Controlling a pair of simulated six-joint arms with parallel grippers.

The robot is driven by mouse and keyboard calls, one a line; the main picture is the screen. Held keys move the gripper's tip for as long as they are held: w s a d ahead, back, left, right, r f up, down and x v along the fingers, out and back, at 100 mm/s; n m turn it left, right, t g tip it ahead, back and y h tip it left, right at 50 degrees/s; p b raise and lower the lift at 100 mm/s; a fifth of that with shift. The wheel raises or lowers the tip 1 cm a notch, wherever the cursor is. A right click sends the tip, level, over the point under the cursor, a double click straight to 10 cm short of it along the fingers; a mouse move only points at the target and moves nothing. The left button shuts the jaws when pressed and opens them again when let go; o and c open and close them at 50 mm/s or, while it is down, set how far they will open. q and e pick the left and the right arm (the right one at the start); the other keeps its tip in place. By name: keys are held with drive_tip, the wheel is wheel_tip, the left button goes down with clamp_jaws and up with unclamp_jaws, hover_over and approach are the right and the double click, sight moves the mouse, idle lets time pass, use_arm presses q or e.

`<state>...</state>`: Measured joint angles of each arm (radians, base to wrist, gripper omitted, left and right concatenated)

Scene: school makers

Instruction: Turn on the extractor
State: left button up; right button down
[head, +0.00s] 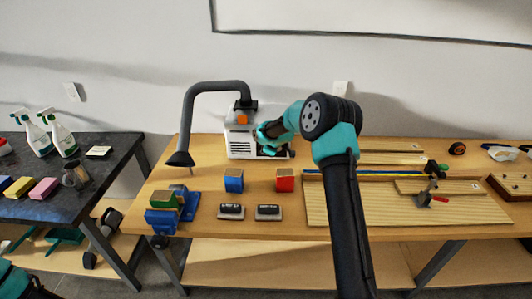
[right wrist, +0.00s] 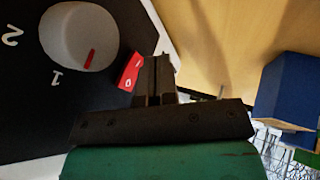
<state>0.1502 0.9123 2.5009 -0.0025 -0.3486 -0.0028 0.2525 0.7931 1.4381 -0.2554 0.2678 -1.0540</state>
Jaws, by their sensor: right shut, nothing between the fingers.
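The extractor (head: 239,147) is a white box with an orange patch and a black bent hose (head: 187,110), standing on the wooden bench against the wall. Its dark front panel (right wrist: 60,125) fills the left of the right wrist view. On the panel are a white knob (right wrist: 80,38) with a red mark, the digits 1 and 2, and a red rocker switch (right wrist: 130,72) with a white symbol. My right gripper (right wrist: 155,65) is shut and empty, its fingertips right beside the red switch; contact is unclear. In the head view my right arm partly covers the extractor. My left gripper is out of view.
On the bench stand a blue block (head: 234,182), a red block (head: 285,182), two black-topped erasers (head: 232,211) and a blue vise (head: 163,219). Wooden boards (head: 400,209) lie to the right. A dark table (head: 105,170) with spray bottles (head: 62,138) is at left.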

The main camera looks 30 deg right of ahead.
drive_tip(key=shift+w+d, duration=0.3)
drive_tip(key=shift+w, duration=0.25)
drive_tip(key=shift+w+d+f, duration=0.15)
drive_tip(key=shift+w, duration=0.05)
drive_tip(key=shift+r, duration=0.2)
